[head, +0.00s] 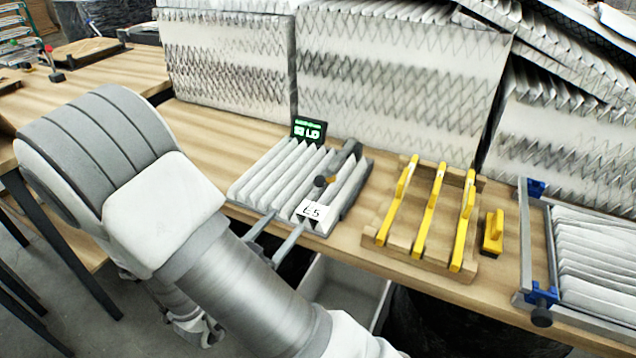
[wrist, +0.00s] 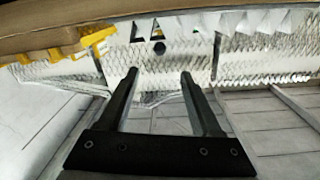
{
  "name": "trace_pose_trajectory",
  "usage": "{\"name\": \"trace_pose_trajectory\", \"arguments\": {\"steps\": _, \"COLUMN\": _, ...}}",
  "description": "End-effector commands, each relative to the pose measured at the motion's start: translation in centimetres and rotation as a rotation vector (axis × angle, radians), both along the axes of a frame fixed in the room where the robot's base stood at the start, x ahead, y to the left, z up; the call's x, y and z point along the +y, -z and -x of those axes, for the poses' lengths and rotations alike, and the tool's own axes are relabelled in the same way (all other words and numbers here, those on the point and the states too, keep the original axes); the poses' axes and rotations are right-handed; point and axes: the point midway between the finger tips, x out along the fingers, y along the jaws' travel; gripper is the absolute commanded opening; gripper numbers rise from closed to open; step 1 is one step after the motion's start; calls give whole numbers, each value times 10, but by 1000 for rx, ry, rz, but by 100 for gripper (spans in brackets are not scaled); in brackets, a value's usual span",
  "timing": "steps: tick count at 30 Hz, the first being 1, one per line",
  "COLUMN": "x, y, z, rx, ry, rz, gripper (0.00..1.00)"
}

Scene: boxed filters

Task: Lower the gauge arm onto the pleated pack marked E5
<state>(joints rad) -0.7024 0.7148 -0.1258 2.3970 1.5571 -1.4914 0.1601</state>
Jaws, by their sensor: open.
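A light grey pleated pack (head: 270,178) sits on the bench with a white label (head: 312,211) at its front that seems to read E5. I cannot tell whether the arm touches the pleats. My gripper (head: 287,222) is open and empty, its two fingers pointing at the pack's front edge. In the wrist view, which looks upside down, the fingers (wrist: 160,75) stand apart with a dark knob (wrist: 159,47) beyond, between them.
A small green-lit display (head: 308,130) stands behind the pack. A wooden rack with yellow bars (head: 430,215) and a yellow block (head: 493,232) are to the right. A blue-cornered metal frame (head: 526,250) stands farther right. Large pleated filters (head: 400,80) line the back.

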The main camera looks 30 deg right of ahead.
Motion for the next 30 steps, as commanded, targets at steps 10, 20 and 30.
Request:
{"name": "trace_pose_trajectory", "arguments": {"steps": 10, "x": -62, "y": -1, "z": -42, "rx": 1, "ry": 5, "rz": -1, "gripper": 66}}
{"name": "trace_pose_trajectory", "arguments": {"steps": 20, "x": -113, "y": 0, "z": -80, "rx": 1, "ry": 2, "rz": -2, "gripper": 66}}
{"name": "trace_pose_trajectory", "arguments": {"steps": 30, "x": -130, "y": 0, "z": -93, "rx": 2, "ry": -2, "rz": -3, "gripper": 66}}
